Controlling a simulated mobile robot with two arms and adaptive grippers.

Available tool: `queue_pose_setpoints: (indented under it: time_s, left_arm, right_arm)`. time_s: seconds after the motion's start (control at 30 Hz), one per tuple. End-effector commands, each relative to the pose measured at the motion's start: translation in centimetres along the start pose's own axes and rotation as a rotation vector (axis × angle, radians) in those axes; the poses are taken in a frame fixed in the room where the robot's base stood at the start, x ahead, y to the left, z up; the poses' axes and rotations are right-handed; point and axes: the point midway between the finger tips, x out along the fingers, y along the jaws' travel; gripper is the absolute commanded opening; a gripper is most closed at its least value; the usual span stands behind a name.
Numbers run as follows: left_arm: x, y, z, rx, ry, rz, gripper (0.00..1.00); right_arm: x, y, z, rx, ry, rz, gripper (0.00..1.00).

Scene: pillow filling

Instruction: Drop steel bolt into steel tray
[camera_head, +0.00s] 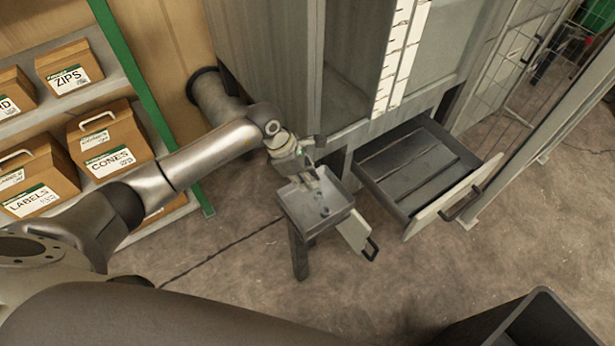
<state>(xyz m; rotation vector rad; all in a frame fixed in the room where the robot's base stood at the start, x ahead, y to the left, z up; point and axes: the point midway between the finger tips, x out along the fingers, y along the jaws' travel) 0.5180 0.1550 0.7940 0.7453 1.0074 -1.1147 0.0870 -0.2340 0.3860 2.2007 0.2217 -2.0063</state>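A shallow grey metal tray (293,208) stands near the middle of the view, on top of a dark post. My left gripper (312,180) reaches in from the left and points down over the tray's far part. Its fingers overlap the tray in the picture, and I cannot tell whether they touch it. I cannot tell how far apart the fingertips are. I cannot make out the steel bolt for certain. My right gripper is not in view.
An open drawer (418,158) juts from the grey cabinet (262,50) right of the tray. A pale panel with a black handle (354,232) is close by the tray. Shelves with labelled cardboard boxes (107,145) stand left. A dark bin (540,322) is at lower right.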

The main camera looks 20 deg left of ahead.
Motion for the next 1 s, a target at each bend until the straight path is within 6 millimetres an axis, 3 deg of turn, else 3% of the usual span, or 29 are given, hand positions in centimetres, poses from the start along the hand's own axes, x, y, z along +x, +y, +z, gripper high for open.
queue_pose_setpoints:
  time_s: [0.03,0.17,0.57,1.0]
  left_arm:
    - [0.0,0.0,0.0,0.0,0.0,0.0,0.2]
    - [0.0,0.0,0.0,0.0,0.0,0.0,0.37]
    - [-0.6,0.1,0.0,0.0,0.001,0.001,0.38]
    - [-9.1,0.1,0.0,0.001,0.001,0.003,0.38]
  right_arm:
    - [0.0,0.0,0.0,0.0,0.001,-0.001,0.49]
    - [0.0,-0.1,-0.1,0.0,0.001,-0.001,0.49]
    - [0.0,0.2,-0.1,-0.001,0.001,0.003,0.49]
    - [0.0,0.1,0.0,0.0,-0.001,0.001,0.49]
